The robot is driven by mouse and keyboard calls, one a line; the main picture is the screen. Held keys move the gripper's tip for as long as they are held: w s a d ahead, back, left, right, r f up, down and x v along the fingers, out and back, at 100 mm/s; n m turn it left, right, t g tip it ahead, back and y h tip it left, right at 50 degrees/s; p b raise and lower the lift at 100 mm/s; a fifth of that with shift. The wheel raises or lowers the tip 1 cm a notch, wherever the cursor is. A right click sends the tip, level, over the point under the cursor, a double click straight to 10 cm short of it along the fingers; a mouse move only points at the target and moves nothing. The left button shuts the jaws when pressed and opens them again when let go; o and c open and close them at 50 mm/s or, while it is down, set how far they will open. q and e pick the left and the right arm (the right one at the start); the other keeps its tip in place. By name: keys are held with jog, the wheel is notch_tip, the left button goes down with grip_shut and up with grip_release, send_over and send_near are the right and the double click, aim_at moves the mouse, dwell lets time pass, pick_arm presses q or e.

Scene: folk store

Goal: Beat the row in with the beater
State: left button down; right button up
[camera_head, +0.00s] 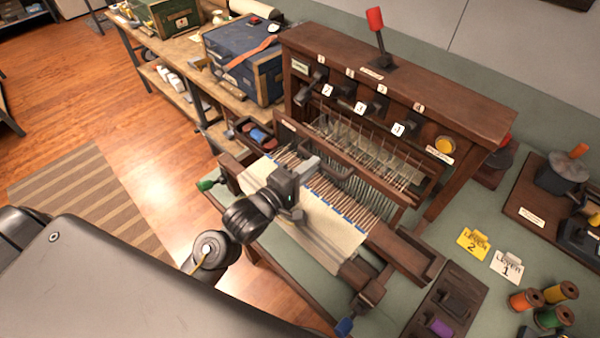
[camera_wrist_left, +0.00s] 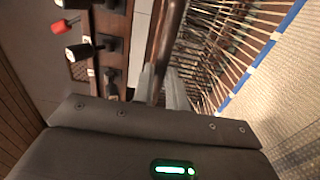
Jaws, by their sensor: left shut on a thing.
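The wooden loom (camera_head: 465,105) stands on the green table. Its beater (camera_head: 385,183) is a dark wooden bar with a curved handle, in front of the upright wires. My left gripper (camera_head: 312,166) reaches in over the cloth and is shut on the beater's dark bar or handle; which part is hard to tell. In the left wrist view the two grey fingers (camera_wrist_left: 165,88) close around the dark brown piece (camera_wrist_left: 166,40). The cream cloth (camera_head: 335,238) lies below, with a blue row (camera_head: 343,216) along its edge, also in the wrist view (camera_wrist_left: 262,55). My right gripper is not in view.
A red-tipped lever (camera_head: 375,20) stands on the loom's top. Numbered black levers (camera_head: 361,107) line its front. A tray with a blue shuttle (camera_head: 259,135) sits at the loom's left. Cards (camera_head: 507,265) and thread spools (camera_head: 555,316) lie at right.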

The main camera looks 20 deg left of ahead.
pick_arm(q)
jog(key=shift+p+x, duration=0.35)
jog(key=shift+x, duration=2.3)
jog(key=shift+f, duration=0.15)
jog(key=c, duration=1)
grip_release()
jog(key=shift+r+p+v, duration=0.2)
jog(key=shift+p+v, duration=0.55)
jog(key=shift+v, duration=0.8)
jog(key=p+v, duration=0.1)
jog(key=v, duration=0.4)
jog(key=shift+p, duration=0.35)
jog(key=shift+w+d+f, duration=0.1)
